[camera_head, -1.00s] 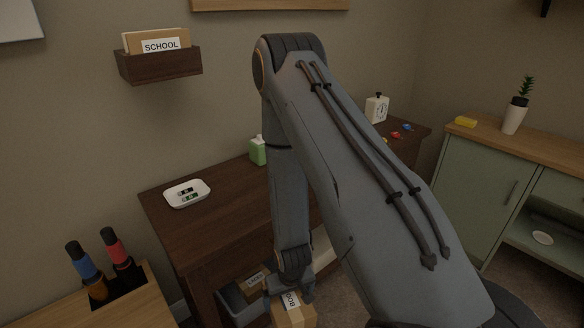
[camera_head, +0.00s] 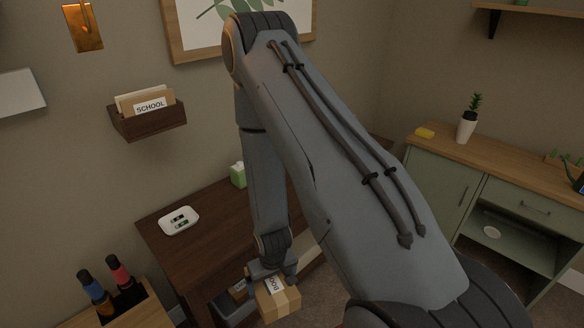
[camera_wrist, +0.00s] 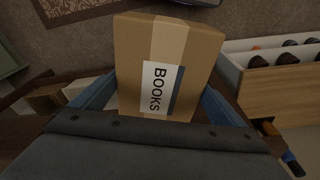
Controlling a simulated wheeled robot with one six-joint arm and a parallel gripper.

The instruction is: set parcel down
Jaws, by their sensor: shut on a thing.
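The parcel (camera_head: 277,299) is a brown cardboard box with a paler tape strip and a white label reading BOOKS. My gripper (camera_head: 272,272) is shut on it and holds it low in front of the dark wooden table. In the wrist view the parcel (camera_wrist: 168,62) fills the middle, between the blue fingers of my gripper (camera_wrist: 160,108). The parcel's underside and whatever lies directly below it are hidden in the head view.
A grey bin (camera_head: 236,308) with a box in it stands behind the parcel, by the dark table (camera_head: 190,250). A wooden crate (camera_head: 140,312) holding bottles is at lower left. A green cabinet (camera_head: 440,185) stands at right. Carpet (camera_head: 325,285) shows right of the parcel.

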